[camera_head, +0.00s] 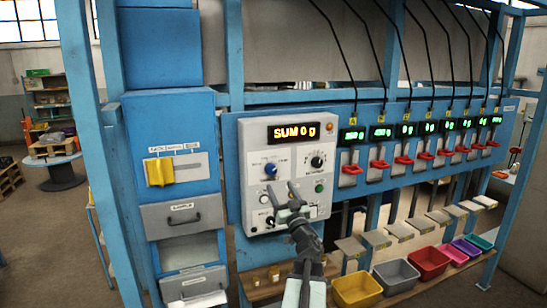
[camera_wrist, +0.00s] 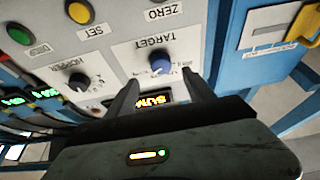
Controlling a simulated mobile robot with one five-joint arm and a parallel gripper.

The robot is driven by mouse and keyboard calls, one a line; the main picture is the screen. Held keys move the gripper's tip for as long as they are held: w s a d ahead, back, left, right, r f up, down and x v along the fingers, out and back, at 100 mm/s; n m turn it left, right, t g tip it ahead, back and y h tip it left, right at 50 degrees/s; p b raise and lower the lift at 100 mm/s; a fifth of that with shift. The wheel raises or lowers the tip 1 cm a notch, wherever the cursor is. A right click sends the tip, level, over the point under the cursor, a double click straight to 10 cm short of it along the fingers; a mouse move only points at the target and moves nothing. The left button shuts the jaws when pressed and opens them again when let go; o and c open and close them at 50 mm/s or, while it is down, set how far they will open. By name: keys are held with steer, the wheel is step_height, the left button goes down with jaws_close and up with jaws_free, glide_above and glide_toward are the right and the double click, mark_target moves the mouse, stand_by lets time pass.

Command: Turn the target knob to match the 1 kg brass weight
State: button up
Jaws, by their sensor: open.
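The blue target knob (camera_wrist: 160,63) is on the pale control panel, under the printed word TARGET in the wrist view. It also shows in the head view (camera_head: 270,169), on the panel's left half. My gripper (camera_head: 282,188) is open in front of the panel, just below the knob in the head view. In the wrist view my two fingers (camera_wrist: 160,78) point at the panel, one on each side of the knob's line and apart from it. The knob's exact setting is too small to read. I cannot clearly make out the 1 kg brass weight.
A black hopper knob (camera_head: 317,161) sits right of the target knob. The display (camera_head: 294,132) reads SUM 0 g. A yellow handle (camera_head: 159,171) is on the left cabinet.

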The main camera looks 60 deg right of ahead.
mark_target(273, 172)
steer(key=p+x, duration=0.2)
steer(key=x, duration=0.6)
steer(key=shift+p, duration=0.35)
steer(key=shift+s+a, duration=0.1)
jaws_close()
